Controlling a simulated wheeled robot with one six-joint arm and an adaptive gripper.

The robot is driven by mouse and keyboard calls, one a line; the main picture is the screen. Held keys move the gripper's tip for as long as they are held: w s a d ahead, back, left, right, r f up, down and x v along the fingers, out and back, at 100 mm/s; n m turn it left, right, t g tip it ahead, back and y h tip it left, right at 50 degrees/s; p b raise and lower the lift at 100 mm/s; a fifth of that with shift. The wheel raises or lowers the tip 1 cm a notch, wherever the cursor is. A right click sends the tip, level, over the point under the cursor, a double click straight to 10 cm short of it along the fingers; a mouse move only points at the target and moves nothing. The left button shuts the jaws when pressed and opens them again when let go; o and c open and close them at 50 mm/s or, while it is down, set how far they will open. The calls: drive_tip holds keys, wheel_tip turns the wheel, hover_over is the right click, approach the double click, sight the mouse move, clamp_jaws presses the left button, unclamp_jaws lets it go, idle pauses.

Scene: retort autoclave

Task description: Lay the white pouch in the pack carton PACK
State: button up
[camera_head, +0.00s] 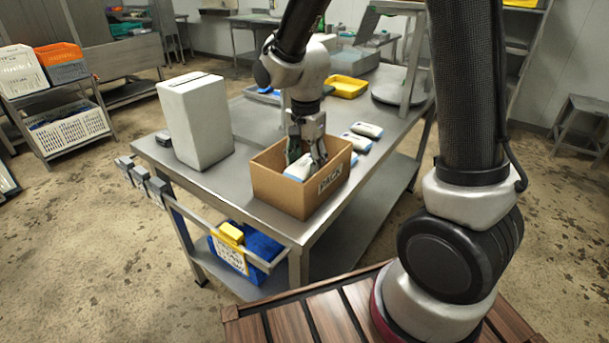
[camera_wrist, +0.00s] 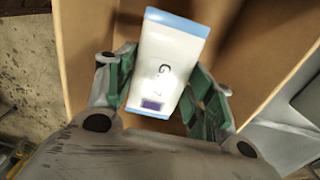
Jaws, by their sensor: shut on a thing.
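The pack carton PACK (camera_head: 327,186) is an open brown cardboard box near the front corner of the steel table. My gripper (camera_head: 307,158) points down into the carton's opening. In the wrist view my gripper (camera_wrist: 168,92) is shut on a white pouch (camera_wrist: 172,58) with blue ends, a printed letter and a dark purple square. The pouch sits between the green finger pads, over the brown carton floor (camera_wrist: 240,65). In the head view the pouch (camera_head: 298,168) shows partly between the fingers, inside the carton walls. Whether it touches the carton's floor I cannot tell.
Several similar white and blue pouches (camera_head: 366,130) lie on the table (camera_head: 225,190) behind the carton. A tall white box (camera_head: 195,120) stands left of it. A yellow tray (camera_head: 347,86) is further back. A blue bin (camera_head: 262,247) sits under the table's front.

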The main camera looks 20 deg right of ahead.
drive_tip(key=shift+f, duration=2.1)
drive_tip(key=o, duration=1.1)
drive_tip(key=shift+f, duration=0.1)
drive_tip(key=shift+c, duration=0.2)
